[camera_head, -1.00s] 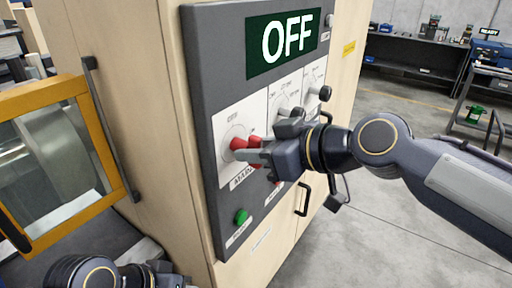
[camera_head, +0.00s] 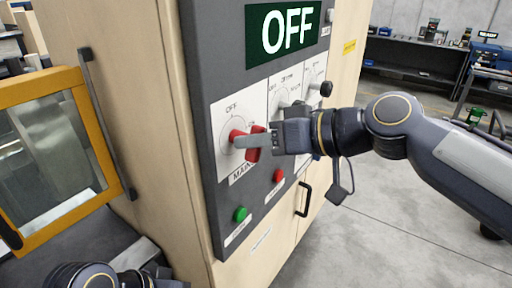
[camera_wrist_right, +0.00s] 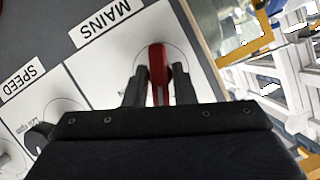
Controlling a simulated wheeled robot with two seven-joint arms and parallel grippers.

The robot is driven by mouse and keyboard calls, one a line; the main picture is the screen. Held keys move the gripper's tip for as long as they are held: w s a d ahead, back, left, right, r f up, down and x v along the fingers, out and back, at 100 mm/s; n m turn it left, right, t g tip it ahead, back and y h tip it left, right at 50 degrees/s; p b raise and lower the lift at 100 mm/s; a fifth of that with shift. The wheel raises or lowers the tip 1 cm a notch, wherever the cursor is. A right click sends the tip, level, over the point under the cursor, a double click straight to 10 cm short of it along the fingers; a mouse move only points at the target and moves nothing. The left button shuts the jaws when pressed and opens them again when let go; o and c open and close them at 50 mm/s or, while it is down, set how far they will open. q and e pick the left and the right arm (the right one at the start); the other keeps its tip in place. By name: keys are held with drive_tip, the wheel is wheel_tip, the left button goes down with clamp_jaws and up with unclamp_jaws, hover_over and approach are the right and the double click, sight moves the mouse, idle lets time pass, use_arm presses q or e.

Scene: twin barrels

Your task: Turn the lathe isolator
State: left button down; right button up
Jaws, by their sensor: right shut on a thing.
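The lathe isolator is a red rotary handle (camera_head: 255,142) on the white MAINS plate (camera_head: 224,112) of a grey control panel. The display above it (camera_head: 283,33) reads OFF. My right gripper (camera_head: 250,142) reaches in from the right and is shut on the red handle. In the right wrist view the red handle (camera_wrist_right: 158,72) stands between the two dark fingers (camera_wrist_right: 156,92), one on each side. Part of the handle is hidden behind the gripper. My left arm shows only at the bottom left of the head view; its fingers are not visible.
Beside the isolator are further selector knobs, one black (camera_head: 326,89). Below are a red button (camera_head: 279,176) and a green button (camera_head: 240,215). A yellow-framed window (camera_head: 90,140) stands at the left. A workbench (camera_head: 415,60) is at the back right. Open floor lies right of the cabinet.

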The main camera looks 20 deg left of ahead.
drive_tip(key=m+b, duration=0.1)
drive_tip(key=m+g+y+b, duration=0.1)
drive_tip(key=m, duration=0.1)
drive_tip(key=m+g+b, duration=0.1)
drive_tip(key=shift+w+f+m+y, duration=0.15)
drive_tip(key=shift+f+m+y, duration=0.15)
drive_tip(key=shift+y, duration=0.1)
drive_tip(key=m+g+y+b, duration=0.1)
drive_tip(key=m+b, duration=0.1)
drive_tip(key=m, duration=0.1)
drive_tip(key=shift+d+m, duration=0.1)
drive_tip(key=shift+m, duration=0.2)
drive_tip(key=shift+m+y+b, duration=0.7)
drive_tip(key=shift+m+b, duration=0.1)
drive_tip(key=shift+m, duration=0.2)
drive_tip(key=o, duration=0.8)
